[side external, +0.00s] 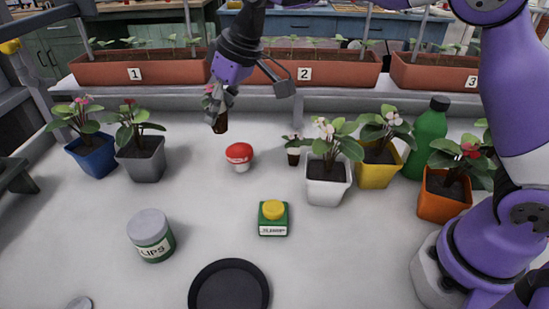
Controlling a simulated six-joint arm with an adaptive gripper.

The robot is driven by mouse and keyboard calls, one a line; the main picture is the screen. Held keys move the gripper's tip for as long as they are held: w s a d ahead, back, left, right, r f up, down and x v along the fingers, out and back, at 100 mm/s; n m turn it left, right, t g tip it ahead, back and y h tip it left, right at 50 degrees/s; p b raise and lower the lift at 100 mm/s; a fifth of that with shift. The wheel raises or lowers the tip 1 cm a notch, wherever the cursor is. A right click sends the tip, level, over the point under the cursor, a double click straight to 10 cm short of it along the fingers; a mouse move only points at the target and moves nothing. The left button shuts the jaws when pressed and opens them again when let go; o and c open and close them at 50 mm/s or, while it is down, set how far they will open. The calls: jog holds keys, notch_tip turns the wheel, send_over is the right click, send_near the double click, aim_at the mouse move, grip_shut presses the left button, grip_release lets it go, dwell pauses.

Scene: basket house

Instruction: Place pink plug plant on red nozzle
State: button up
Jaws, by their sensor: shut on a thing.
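My gripper (219,101) is at the upper middle of the side external view, pointing down. It is shut on a small plug plant (221,125) with a dark brown soil plug at the bottom; a bit of pink flower shows beside the fingers. The fingers hide most of its leaves. The plug hangs up and left of the red nozzle (239,152) in the picture, apart from it. The red nozzle has a rounded red top with a pale label and a white base, and stands upright on the table.
A second small plug plant (293,155) stands right of the nozzle, beside a white pot (327,191). Yellow and orange pots and a green bottle (428,140) stand farther right. Blue and grey pots stand left. A yellow-topped green box (273,228), jar (151,235) and black dish (229,290) are in front.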

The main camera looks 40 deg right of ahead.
jog(key=s+a+r+m+t+h, duration=0.2)
jog(key=s+a+r+m+t, duration=0.1)
jog(key=s+a+m, duration=0.15)
jog(key=shift+n+h, duration=0.25)
jog(key=shift+h, duration=0.15)
jog(key=w+d+f, duration=0.2)
jog(key=d, duration=0.1)
jog(key=w+d+f, duration=0.2)
jog(key=d, duration=0.1)
jog(key=w+d+f, duration=0.2)
jog(key=d+f, duration=0.1)
jog(key=shift+w+d, duration=0.35)
jog(key=shift+w, duration=0.05)
jog(key=shift+w+d+f, duration=0.1)
jog(key=shift+f, duration=2)
jog(key=shift+f, duration=0.2)
jog(key=o, duration=0.9)
jog(key=shift+o, duration=0.2)
